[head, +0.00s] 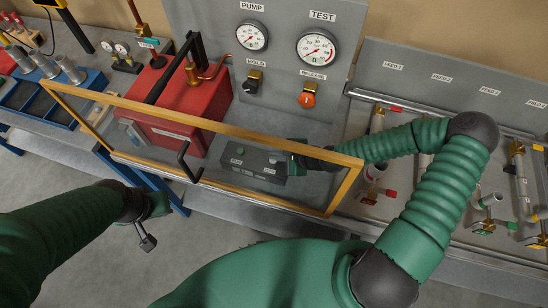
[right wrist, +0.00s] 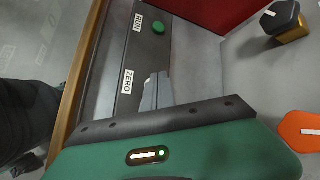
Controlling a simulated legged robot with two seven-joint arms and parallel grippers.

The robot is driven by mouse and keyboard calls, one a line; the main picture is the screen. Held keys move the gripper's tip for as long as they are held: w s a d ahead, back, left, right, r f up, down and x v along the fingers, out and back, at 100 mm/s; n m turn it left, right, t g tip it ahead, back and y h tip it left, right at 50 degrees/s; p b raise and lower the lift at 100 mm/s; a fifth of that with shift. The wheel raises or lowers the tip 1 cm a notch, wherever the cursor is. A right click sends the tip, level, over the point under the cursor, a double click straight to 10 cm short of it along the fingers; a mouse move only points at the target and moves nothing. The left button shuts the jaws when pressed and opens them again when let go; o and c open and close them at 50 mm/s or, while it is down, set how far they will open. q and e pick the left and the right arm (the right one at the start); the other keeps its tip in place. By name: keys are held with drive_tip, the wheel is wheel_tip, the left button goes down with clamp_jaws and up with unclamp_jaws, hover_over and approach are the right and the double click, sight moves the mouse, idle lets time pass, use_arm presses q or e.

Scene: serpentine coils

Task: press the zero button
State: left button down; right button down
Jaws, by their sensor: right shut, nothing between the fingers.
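A dark control box (head: 240,172) stands on the bench behind a clear, yellow-framed guard (head: 200,122). In the right wrist view the box (right wrist: 126,105) carries a RUN label beside a green button (right wrist: 159,27), and a ZERO label (right wrist: 128,82). My right gripper (head: 284,161) is at the right end of the box. Its shut, empty fingers (right wrist: 154,84) lie over the box beside the ZERO label. They hide the zero button, so I cannot tell whether they touch it. My left gripper (head: 148,242) hangs over the floor, away from the bench; its jaw state is unclear.
A red unit (head: 190,110) stands left of the control box. Behind are a panel with PUMP (head: 252,36) and TEST (head: 318,47) gauges, a black HOLD knob (head: 252,83) and an orange RELEASE knob (head: 307,96). The guard has a black handle (head: 184,160). Pipe fittings stand at right.

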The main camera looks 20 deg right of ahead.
drive_tip(key=r+p, duration=0.5)
drive_tip(key=r, duration=0.1)
drive_tip(key=shift+a+r, duration=0.1)
drive_tip(key=shift+a, duration=0.1)
drive_tip(key=shift+d, duration=0.1)
